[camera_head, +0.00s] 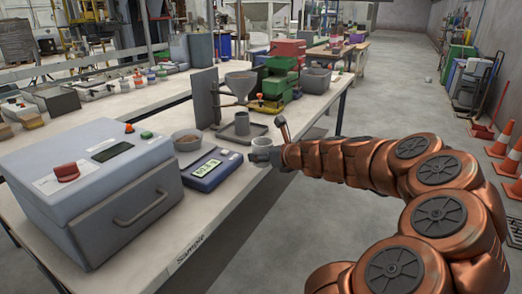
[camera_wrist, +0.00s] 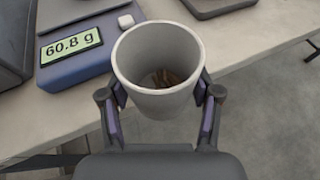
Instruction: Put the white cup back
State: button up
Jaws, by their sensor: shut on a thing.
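The white cup (camera_wrist: 158,98) is upright between the two fingers of my gripper (camera_wrist: 162,100) in the wrist view, with brown pellets at its bottom. In the head view the cup (camera_head: 262,146) shows at the bench's right edge, just right of the blue scale (camera_head: 210,170). My gripper (camera_head: 281,157) is shut on it from the right and is partly hidden behind my arm. The scale (camera_wrist: 85,60) reads 60.8 g in the wrist view. I cannot tell whether the cup touches the bench.
A bowl of pellets (camera_head: 187,141) stands behind the scale. A grey cylinder on a square base (camera_head: 241,126) stands under a funnel (camera_head: 240,82). A large grey-blue box machine (camera_head: 90,185) fills the bench's left. Orange cones (camera_head: 498,140) stand on the floor at right.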

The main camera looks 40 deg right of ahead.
jog(key=w+d, duration=0.2)
jog(key=w, duration=0.1)
jog(key=w+d, duration=0.3)
jog(key=w+d+f, duration=0.1)
jog(key=w+d, duration=0.2)
jog(key=shift+d, duration=0.2)
jog(key=shift+f+b, duration=0.4)
jog(key=shift+f, duration=1.4)
jog(key=shift+f, duration=0.1)
jog(key=o, duration=1.2)
jog(key=v, duration=1.2)
jog(key=shift+p, duration=0.35)
